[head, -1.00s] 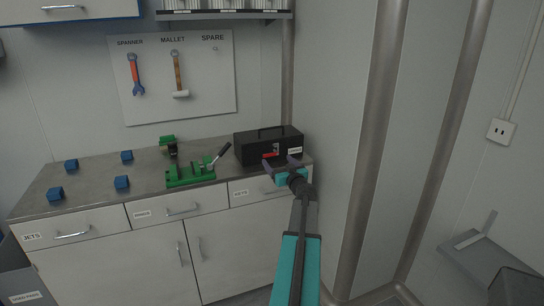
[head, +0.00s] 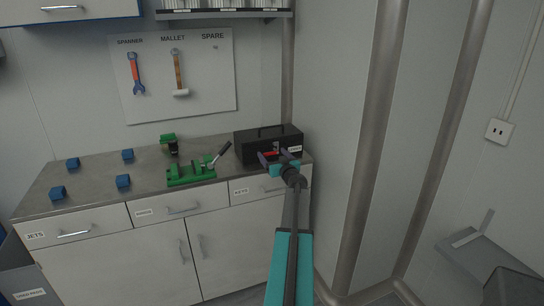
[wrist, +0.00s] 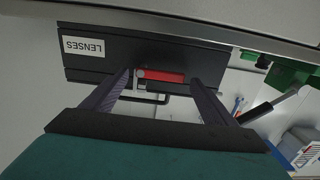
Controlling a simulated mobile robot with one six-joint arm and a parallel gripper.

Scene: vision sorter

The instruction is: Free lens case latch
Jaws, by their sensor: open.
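The black lens case (head: 252,145) stands at the right end of the counter, with a handle on top. In the wrist view the case (wrist: 205,62) carries a white label reading LENSES (wrist: 83,46). Its red latch (wrist: 160,75) lies on the front face; it also shows in the head view (head: 271,154). My gripper (head: 270,157) is open in front of the case. In the wrist view its two fingers (wrist: 160,82) stand apart on either side of the red latch. I cannot tell whether either finger touches it.
A green vise-like fixture (head: 190,175) with a black-handled lever (head: 222,150) stands left of the case. Several blue blocks (head: 123,181) lie on the counter's left half. A steel post (head: 376,150) rises to the right of the arm.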

